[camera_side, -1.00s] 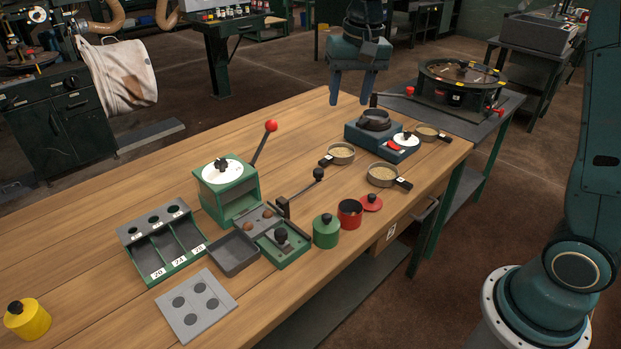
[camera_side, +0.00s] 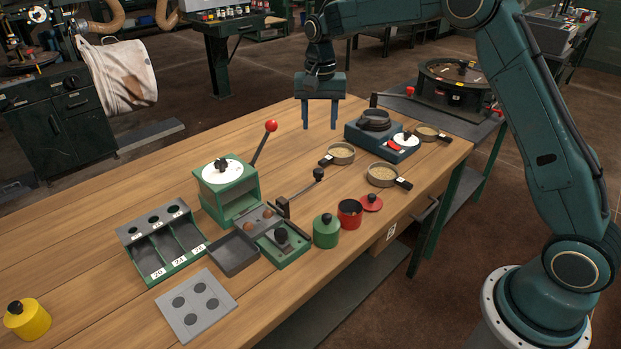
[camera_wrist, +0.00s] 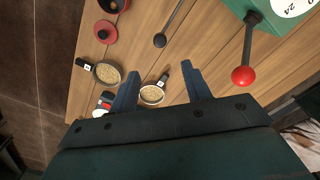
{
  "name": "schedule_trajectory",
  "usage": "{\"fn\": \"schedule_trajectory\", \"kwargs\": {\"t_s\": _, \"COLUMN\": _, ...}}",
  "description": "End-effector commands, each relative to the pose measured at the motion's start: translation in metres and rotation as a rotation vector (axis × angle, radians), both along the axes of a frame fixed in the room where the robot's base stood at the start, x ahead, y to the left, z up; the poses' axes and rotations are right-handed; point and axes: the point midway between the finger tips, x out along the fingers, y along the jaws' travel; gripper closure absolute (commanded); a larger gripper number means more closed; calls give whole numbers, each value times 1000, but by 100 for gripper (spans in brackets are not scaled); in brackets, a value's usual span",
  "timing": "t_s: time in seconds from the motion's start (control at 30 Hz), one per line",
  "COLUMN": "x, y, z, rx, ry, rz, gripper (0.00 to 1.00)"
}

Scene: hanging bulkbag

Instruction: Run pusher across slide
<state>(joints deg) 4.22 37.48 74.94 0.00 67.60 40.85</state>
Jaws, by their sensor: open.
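The green slide unit (camera_side: 284,250) sits on the bench's front middle, with a black knob on top and a grey plate with brown round spots behind it. A dark bar with a black end knob (camera_side: 319,174), which looks like the pusher, sticks out behind the unit to the right. The bar's knob also shows in the wrist view (camera_wrist: 160,41). My gripper (camera_side: 319,122) is open and empty, pointing down above the back of the bench, apart from the bar. In the wrist view my gripper's fingers (camera_wrist: 161,75) are apart, with a sieve beyond them.
A green box with a white dial and red-ball lever (camera_side: 270,126) stands behind the slide unit. Sieves (camera_side: 382,175), a blue scale-like unit (camera_side: 384,138), and green (camera_side: 326,232) and red (camera_side: 350,212) canisters stand to the right. The left rear bench is bare.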

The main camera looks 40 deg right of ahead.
Motion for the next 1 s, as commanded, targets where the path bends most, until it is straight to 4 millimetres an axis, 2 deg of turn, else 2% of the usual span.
{"fn": "schedule_trajectory", "kwargs": {"t_s": 0.17, "x": 0, "y": 0, "z": -8, "rx": 0, "ry": 1, "rz": 1, "gripper": 52}}
{"fn": "schedule_trajectory", "kwargs": {"t_s": 0.37, "x": -1, "y": 0, "z": -29, "rx": 0, "ry": 3, "rz": 1, "gripper": 52}}
{"fn": "schedule_trajectory", "kwargs": {"t_s": 1.0, "x": -1, "y": 0, "z": -120, "rx": -1, "ry": 2, "rz": 2, "gripper": 52}}
